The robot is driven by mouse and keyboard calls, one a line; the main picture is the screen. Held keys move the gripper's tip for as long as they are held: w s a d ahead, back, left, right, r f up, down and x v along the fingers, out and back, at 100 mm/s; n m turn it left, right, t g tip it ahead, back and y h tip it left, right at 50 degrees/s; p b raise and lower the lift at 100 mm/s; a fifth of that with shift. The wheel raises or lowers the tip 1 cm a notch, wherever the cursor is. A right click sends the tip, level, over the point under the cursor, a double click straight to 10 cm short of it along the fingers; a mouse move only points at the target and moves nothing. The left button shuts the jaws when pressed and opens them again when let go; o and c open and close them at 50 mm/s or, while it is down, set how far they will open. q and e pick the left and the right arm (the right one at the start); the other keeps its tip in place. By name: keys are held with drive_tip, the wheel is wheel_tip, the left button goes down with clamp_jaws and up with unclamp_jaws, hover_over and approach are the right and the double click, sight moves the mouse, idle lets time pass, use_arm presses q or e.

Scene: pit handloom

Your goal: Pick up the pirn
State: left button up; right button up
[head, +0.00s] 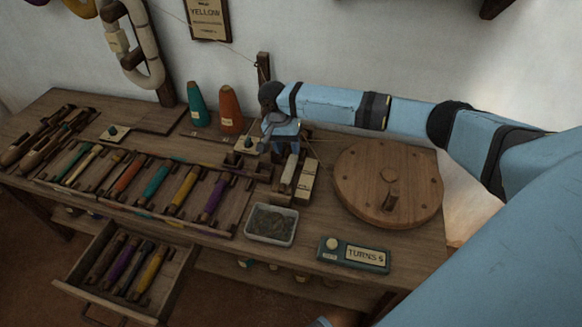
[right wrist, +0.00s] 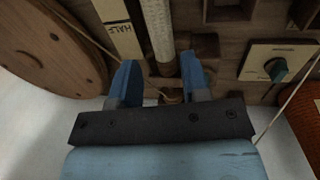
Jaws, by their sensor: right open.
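A pale, thread-wound pirn (head: 289,169) sits on the small winder in the middle of the bench, beside a labelled cream block. In the right wrist view the pirn (right wrist: 160,28) runs up from near the gap between the fingers. My right gripper (head: 286,149) reaches down over the pirn's far end; in the right wrist view its two blue fingers (right wrist: 159,76) stand apart, one on each side of the pirn's line. It is open, and I cannot tell whether either finger touches the pirn. The pirn's far end is partly hidden in the head view. My left gripper is not in view.
A round wooden wheel (head: 389,183) stands right of the winder. A metal tray (head: 272,238) and a TURNS counter (head: 354,254) are in front. A rack of coloured pirns (head: 127,177) lies left, above an open drawer (head: 172,287). Green and orange cones (head: 231,108) stand behind.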

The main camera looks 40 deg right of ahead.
sight(290, 163)
drive_tip(key=shift+s+f, duration=0.1)
drive_tip(key=shift+f, duration=0.5)
drive_tip(key=f+b, duration=0.1)
drive_tip(key=f, duration=0.3)
drive_tip(key=shift+s+d+f+b, duration=0.1)
drive_tip(key=shift+s+b, duration=0.3)
drive_tip(key=shift+d+f, duration=0.1)
drive_tip(key=shift+f, duration=0.25)
drive_tip(key=shift+s+f, duration=0.1)
drive_tip(key=c, duration=0.8)
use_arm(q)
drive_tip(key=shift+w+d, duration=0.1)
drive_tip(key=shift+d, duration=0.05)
use_arm(e)
drive_tip(key=shift+o, duration=0.2)
drive_tip(key=shift+r, duration=0.2)
